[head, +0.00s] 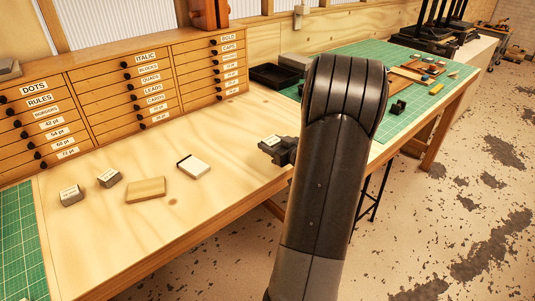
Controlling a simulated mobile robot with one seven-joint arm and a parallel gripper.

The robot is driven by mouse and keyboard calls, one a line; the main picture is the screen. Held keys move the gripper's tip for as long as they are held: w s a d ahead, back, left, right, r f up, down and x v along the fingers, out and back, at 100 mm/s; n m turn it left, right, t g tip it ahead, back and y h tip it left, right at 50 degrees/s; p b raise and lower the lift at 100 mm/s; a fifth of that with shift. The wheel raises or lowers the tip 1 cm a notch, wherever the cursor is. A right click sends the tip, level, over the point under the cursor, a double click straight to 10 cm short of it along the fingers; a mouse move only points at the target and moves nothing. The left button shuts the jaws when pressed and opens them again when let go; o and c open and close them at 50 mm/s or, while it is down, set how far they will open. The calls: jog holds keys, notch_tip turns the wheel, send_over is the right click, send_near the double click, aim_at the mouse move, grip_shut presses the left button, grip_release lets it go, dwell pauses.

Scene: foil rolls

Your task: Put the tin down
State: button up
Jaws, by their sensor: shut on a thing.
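My gripper (272,149) is dark and shows just left of my large black arm, over the bench's right part. It is shut on the tin (270,141), a small thing with a pale labelled top. The fingers and the arm hide part of it. I cannot tell whether the tin touches the bench top (228,195) or hangs just above it.
Two small grey labelled blocks (71,195) (109,178), a wooden block (145,190) and a white pad with a dark edge (194,167) lie left. Labelled drawers (150,85) line the back. A black tray (274,76) stands behind. Bare wood lies between pad and gripper.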

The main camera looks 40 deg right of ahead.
aim_at(268, 158)
jog(key=shift+w+a+f, duration=0.3)
jog(key=shift+w+f, duration=0.2)
jog(key=shift+w, duration=0.25)
jog(key=shift+f, duration=1.8)
jog(key=shift+f, duration=0.2)
jog(key=o, duration=1)
